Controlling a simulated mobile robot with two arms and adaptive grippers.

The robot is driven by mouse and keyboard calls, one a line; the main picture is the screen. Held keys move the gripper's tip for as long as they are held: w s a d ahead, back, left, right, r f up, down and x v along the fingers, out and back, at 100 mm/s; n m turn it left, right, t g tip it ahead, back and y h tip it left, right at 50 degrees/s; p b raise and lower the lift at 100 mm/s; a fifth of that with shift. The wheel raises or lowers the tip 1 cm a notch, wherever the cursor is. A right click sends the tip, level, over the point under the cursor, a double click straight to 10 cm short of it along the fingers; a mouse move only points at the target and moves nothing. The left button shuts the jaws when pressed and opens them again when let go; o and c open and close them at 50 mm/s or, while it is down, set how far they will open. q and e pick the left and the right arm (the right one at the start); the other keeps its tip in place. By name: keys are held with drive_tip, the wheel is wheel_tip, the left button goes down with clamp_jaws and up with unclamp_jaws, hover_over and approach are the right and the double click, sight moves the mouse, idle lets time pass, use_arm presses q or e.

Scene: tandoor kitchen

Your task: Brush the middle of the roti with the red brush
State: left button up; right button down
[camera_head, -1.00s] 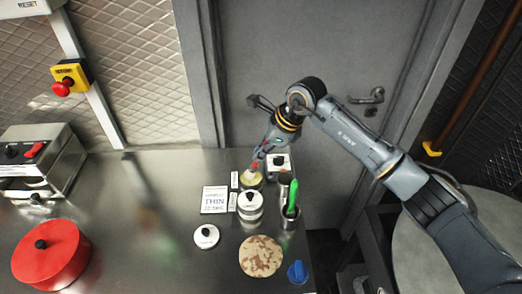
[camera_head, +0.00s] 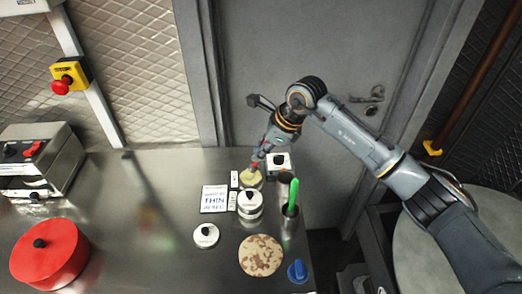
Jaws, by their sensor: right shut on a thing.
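The roti (camera_head: 260,256) lies flat at the front right of the steel counter, round and pale with brown patches. My right gripper (camera_head: 262,150) is above the back of the counter, beyond the roti, pointing down. It is shut on the red brush (camera_head: 256,160), of which only a little red shows. The brush's lower end is at a small bowl of yellowish content (camera_head: 251,179); I cannot tell how deep it is in. The roti is clear of the gripper. My left gripper is out of view.
A green-handled brush (camera_head: 293,194) stands in a metal cup (camera_head: 289,222). A red lidded pot (camera_head: 50,252) is far left. The counter's middle is clear.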

drive_tip(key=shift+s+f, duration=0.1)
drive_tip(key=shift+f, duration=0.1)
idle(1.2)
drive_tip(key=shift+r, duration=0.9)
drive_tip(key=shift+r+p, duration=1)
drive_tip(key=shift+r, duration=1.75)
